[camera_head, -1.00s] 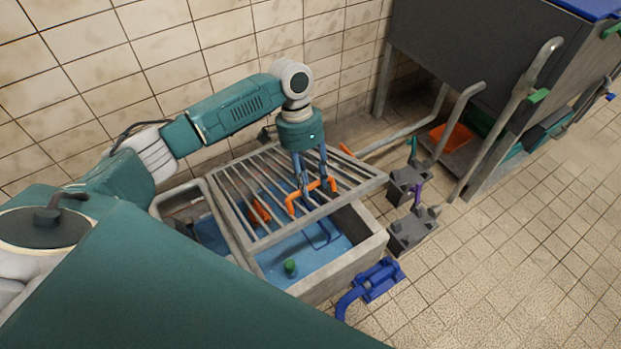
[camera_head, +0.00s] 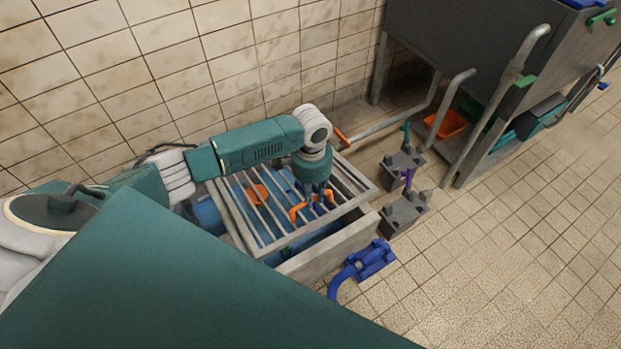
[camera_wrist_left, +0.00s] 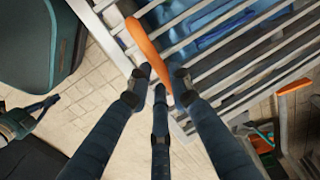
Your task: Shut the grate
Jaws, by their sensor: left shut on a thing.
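The grate (camera_head: 262,215), a pale frame with parallel bars, lies over a pale basin (camera_head: 325,248) that holds blue water and an orange thing. A gap shows between the grate's near edge and the basin's front wall, so the grate looks slightly raised; I cannot tell its exact tilt. The grate has an orange handle (camera_head: 297,213). My left gripper (camera_head: 318,197) reaches down from above and is shut on this handle. In the left wrist view, the orange handle (camera_wrist_left: 146,43) runs between the fingers (camera_wrist_left: 158,88) beside the bars. My right gripper is not in view.
A blue pipe fitting (camera_head: 370,262) stands on the floor before the basin. Two dark blocks, one with a purple lever (camera_head: 409,178), stand right of it. A grey tank (camera_head: 470,50) on pipe legs stands behind, with an orange bin (camera_head: 446,124) below. Tiled floor is clear at the right.

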